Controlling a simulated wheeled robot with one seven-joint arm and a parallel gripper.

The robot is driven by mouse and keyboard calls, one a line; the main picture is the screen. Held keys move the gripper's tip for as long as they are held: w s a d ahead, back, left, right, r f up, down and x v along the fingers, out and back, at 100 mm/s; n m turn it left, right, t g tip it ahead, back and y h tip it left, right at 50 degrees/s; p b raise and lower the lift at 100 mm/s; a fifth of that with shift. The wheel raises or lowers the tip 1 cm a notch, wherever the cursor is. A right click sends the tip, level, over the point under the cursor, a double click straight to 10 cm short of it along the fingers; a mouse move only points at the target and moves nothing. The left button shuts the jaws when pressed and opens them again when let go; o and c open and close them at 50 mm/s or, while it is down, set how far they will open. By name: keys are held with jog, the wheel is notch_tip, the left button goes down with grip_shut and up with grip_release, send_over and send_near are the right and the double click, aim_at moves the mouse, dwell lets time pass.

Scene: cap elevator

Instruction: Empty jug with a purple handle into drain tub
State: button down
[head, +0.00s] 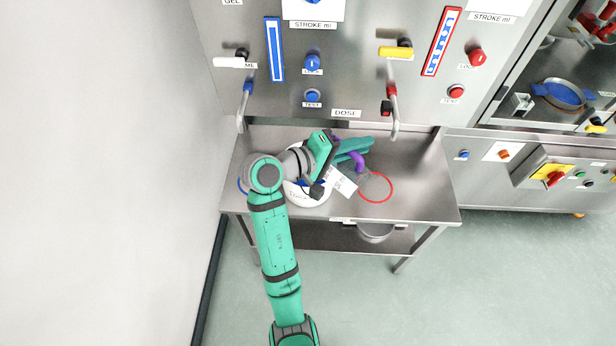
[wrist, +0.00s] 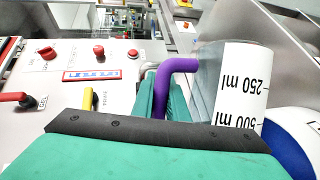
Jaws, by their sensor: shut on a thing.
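The clear jug with a purple handle (head: 357,159) is held above the table, left of a red ring mark. Its white scale label (head: 341,183) faces the head camera at a slant. My gripper (head: 352,150) is shut on the purple handle. In the wrist view the handle (wrist: 172,78) runs between the green fingers (wrist: 160,97), and the label (wrist: 242,90) reads upside down. A white round tub (head: 308,198) with blue inside and lettering on its side sits below and left of the jug, partly hidden by my arm. The jug's contents cannot be made out.
The steel table (head: 425,185) is bare to the right of the red ring (head: 376,187). A dispenser panel with spouts (head: 393,110) and knobs stands behind. A metal pot (head: 375,232) is on the lower shelf. A wall is at left.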

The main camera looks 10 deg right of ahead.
jog(key=shift+s+d+f+m+y, duration=0.3)
jog(key=shift+s+d+f+m, duration=0.1)
jog(key=shift+s+d+m, duration=0.15)
jog(key=shift+s, duration=0.1)
jog(key=shift+s+d+f, duration=0.1)
jog(key=shift+s+f, duration=0.1)
jog(key=shift+s, duration=0.05)
jog(key=shift+s+d+f+m+t+y, duration=0.65)
jog(key=shift+s+f+m+t+y, duration=0.2)
jog(key=shift+m, duration=0.4)
jog(key=shift+r, duration=0.1)
jog(key=m, duration=0.1)
jog(key=t+y, duration=0.1)
jog(key=m, duration=0.1)
jog(key=shift+s+d+r+m+y, duration=0.25)
jog(key=shift+s+d+r+m, duration=0.05)
jog(key=shift+s, duration=0.05)
